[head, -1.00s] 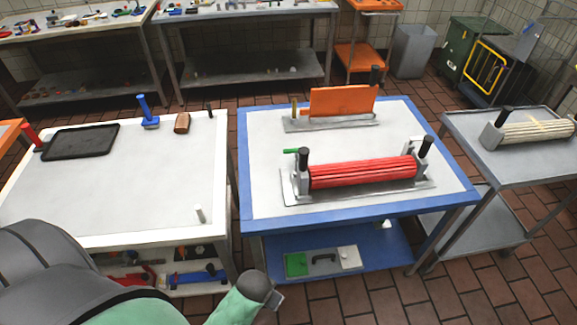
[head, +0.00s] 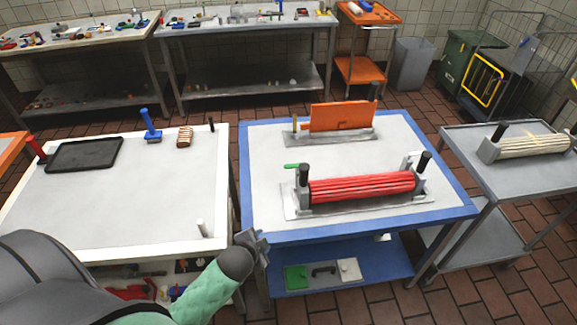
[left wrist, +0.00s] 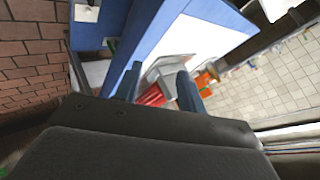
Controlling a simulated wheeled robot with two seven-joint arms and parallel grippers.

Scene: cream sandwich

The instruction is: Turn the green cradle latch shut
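The green latch (head: 292,166) is a small bar sticking out to the left at the left end of the cradle (head: 290,208), beside a black-topped post. A red ribbed roller (head: 360,187) lies in the cradle on the blue-edged table; it also shows in the left wrist view (left wrist: 153,96). My left gripper (head: 256,240) is at the table's front left corner, lower left of the latch and apart from it. In the left wrist view its two fingers (left wrist: 160,88) are spread with nothing between them. The latch cannot be made out clearly there. My right gripper is not in view.
The blue-edged table (head: 256,190) also holds an orange plate on a stand (head: 340,117) behind the cradle. A grey cart (head: 520,165) stands at right.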

